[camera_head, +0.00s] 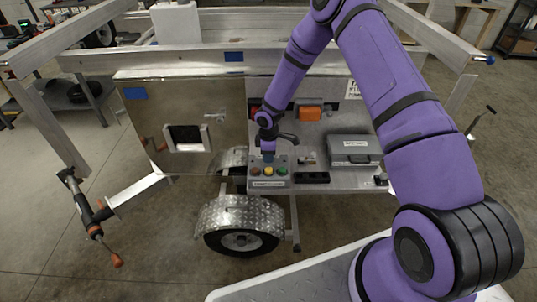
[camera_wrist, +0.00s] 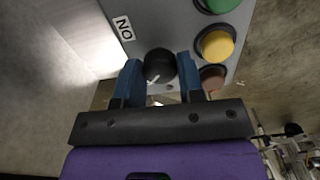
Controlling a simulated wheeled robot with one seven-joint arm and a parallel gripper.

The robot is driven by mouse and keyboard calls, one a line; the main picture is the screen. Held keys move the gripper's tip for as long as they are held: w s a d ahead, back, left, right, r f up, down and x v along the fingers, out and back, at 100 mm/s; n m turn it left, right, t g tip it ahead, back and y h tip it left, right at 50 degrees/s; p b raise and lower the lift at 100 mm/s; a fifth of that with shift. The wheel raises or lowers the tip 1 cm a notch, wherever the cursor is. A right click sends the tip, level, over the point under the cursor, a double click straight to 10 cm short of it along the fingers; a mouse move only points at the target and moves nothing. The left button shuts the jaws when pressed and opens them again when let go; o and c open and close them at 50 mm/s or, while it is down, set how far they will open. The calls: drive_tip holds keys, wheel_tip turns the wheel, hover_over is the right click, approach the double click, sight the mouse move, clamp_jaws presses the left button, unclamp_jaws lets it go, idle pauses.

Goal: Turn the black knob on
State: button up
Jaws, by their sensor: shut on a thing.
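The black knob (camera_wrist: 160,64) is on the face of a grey control box, between the two blue fingers of my gripper (camera_wrist: 159,76) in the wrist view. The fingers are shut on it from both sides. A white mark shows on the knob's near edge. In the head view, my gripper (camera_head: 268,156) points down at the back of the control box (camera_head: 268,184) and hides the knob. Red, yellow and green buttons sit on the box in front of my gripper; the yellow button (camera_wrist: 216,44) also shows in the wrist view.
The box sits on a trailer shelf. A grey case (camera_head: 354,151) and a black tray (camera_head: 312,177) stand to its right, and an orange item (camera_head: 310,113) lies behind. A metal panel (camera_head: 185,118) is on the left. The trailer's wheel (camera_head: 241,240) is below.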

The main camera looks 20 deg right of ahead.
drive_tip(key=m, duration=1.3)
drive_tip(key=shift+m, duration=2.2)
drive_tip(key=o, duration=0.9)
